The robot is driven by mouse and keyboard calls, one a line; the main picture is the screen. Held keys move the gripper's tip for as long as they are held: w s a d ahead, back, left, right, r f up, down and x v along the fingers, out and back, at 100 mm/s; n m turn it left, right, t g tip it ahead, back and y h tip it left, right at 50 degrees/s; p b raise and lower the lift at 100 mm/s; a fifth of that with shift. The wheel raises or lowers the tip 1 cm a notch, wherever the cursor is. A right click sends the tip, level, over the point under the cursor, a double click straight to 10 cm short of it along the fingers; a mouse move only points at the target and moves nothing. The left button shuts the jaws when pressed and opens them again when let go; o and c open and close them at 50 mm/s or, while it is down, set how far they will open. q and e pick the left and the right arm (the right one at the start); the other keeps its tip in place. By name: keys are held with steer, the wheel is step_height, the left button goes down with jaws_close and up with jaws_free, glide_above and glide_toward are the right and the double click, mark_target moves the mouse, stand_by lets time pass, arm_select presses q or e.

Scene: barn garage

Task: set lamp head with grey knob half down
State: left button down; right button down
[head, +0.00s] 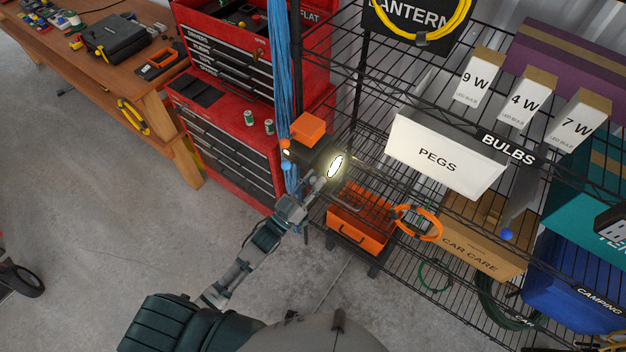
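A lit lamp head (336,166) glows white at the front of the wire shelf, left of the PEGS box. A dark body with an orange block (308,128) on top is just behind it. A small orange ball (285,144) and a blue ball (287,168) show to its left. I cannot make out a grey knob; the gripper may cover it. My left gripper (322,181) reaches up from below and overlaps the lamp head's lower left side. Whether its fingers touch or are closed is too small to tell. My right gripper is not in view.
The wire shelf holds a white PEGS box (436,154), bulb boxes and an orange crate (358,226) below the lamp. A red tool chest (225,135) and hanging blue cords (281,70) stand to the left. The concrete floor (120,220) at left is mostly clear.

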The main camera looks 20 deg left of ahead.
arm_select(q)
steer(key=shift+m, duration=0.3)
steer(key=shift+w+a+f+m+g+h+p, duration=0.1)
steer(key=shift+f+m+g+h+p, duration=0.3)
steer(key=shift+m, duration=0.75)
steer(key=shift+s+a+r+m+g+h+p, duration=0.15)
steer(key=shift+m+g+h, duration=0.4)
steer(key=shift+m, duration=0.65)
steer(key=shift+w+f+m+g+h+p, duration=0.15)
steer(key=shift+f+m+g+h+p, duration=0.3)
steer(key=shift+m, duration=0.7)
steer(key=shift+r, duration=0.1)
steer(key=c, duration=1.2)
jaws_free()
steer(key=shift+w, duration=0.1)
